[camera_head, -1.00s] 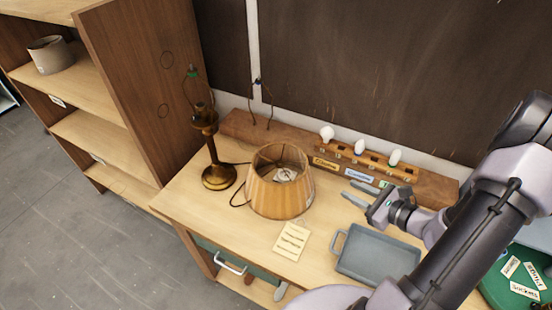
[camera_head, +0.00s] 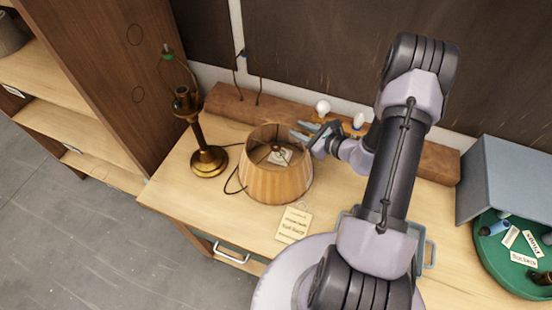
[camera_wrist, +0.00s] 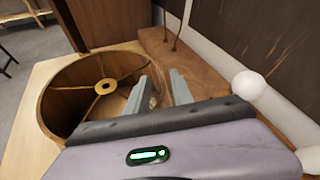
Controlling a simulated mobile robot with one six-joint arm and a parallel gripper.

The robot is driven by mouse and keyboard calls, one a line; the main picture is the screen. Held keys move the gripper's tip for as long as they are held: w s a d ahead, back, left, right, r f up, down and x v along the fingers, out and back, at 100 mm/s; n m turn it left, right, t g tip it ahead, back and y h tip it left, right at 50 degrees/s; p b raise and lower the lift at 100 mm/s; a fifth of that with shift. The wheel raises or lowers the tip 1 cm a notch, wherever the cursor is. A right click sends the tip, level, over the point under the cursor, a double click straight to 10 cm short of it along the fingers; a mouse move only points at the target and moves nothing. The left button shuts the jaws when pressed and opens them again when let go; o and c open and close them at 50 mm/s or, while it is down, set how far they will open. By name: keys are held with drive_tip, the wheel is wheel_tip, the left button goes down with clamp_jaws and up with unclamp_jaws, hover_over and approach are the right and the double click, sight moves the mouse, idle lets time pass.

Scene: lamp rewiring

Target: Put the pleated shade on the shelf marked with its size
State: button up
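The pleated tan shade (camera_head: 275,182) stands on the wooden table, its open top and inner ring showing. It also shows in the wrist view (camera_wrist: 62,93). My gripper (camera_head: 300,131) is at the shade's back right rim, fingers pointing left. In the wrist view my gripper (camera_wrist: 160,88) is open, with one finger over the shade's opening and the other beyond its rim. I cannot tell whether either touches it. The wooden shelf unit (camera_head: 72,108) stands left of the table, with small labels (camera_head: 14,91) on shelf edges that are too small to read.
A brass lamp base (camera_head: 208,160) with a cord stands close left of the shade. A paper note (camera_head: 294,224) lies in front. White bulbs (camera_head: 322,107) stand in a rack behind. A green tray (camera_head: 510,262) is at right. Another shade (camera_head: 10,36) sits on an upper shelf.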

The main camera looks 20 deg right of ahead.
drive_tip(key=x, duration=0.3)
drive_tip(key=shift+w, duration=0.1)
drive_tip(key=shift+c, duration=0.9)
clamp_jaws()
